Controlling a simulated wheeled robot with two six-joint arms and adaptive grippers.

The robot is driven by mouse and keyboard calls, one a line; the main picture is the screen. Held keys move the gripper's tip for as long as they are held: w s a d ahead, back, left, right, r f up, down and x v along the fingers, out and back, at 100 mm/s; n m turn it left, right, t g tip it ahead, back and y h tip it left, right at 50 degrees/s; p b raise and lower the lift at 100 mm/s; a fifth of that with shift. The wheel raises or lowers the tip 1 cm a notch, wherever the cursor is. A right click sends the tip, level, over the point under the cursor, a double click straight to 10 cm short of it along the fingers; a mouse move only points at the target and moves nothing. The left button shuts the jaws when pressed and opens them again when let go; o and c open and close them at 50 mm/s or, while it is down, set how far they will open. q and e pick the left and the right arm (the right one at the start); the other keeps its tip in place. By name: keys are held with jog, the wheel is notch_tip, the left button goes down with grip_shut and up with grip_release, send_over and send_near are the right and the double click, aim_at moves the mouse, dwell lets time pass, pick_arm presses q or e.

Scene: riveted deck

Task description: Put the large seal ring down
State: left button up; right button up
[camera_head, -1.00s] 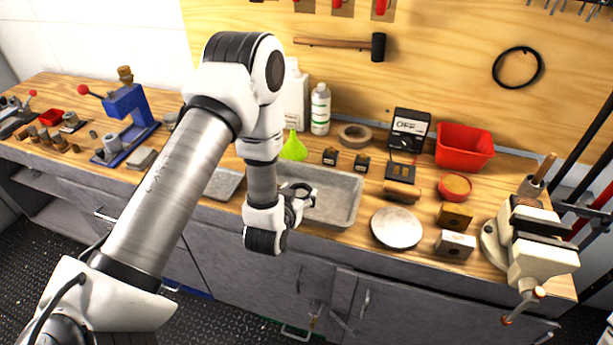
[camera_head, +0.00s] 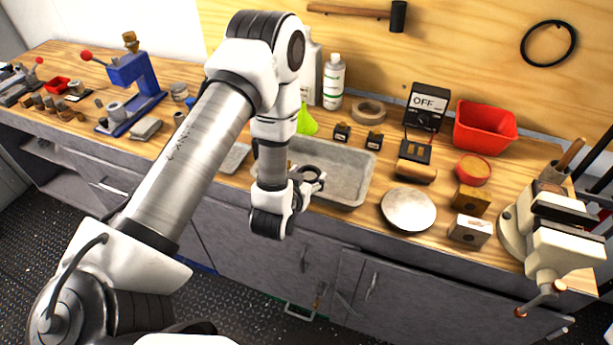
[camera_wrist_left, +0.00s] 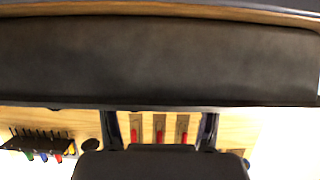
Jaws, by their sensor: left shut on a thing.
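My left gripper (camera_head: 306,181) is shut on a dark ring, the large seal ring (camera_head: 314,168). In the head view the ring looks small and partly merges with the dark fingers. It appears above or in front of the left part of the grey tray (camera_head: 345,188); its height there is hard to judge. In the left wrist view a broad dark band, which looks like the ring's side (camera_wrist_left: 160,60), fills the upper half across the fingers. My right gripper is not in view.
A round pale plate (camera_head: 408,209), small blocks (camera_head: 470,231) and a vise (camera_head: 560,230) stand right of the tray. Behind it are bottles (camera_head: 333,82), a tape roll (camera_head: 369,111) and a red bin (camera_head: 485,126). A blue press (camera_head: 132,85) stands at left.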

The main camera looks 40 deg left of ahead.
pick_arm(q)
jog(key=o, duration=1)
jog(key=shift+s+f, duration=0.25)
jog(key=shift+f, duration=0.1)
jog(key=shift+c, duration=0.2)
jog(key=shift+w+f, duration=0.1)
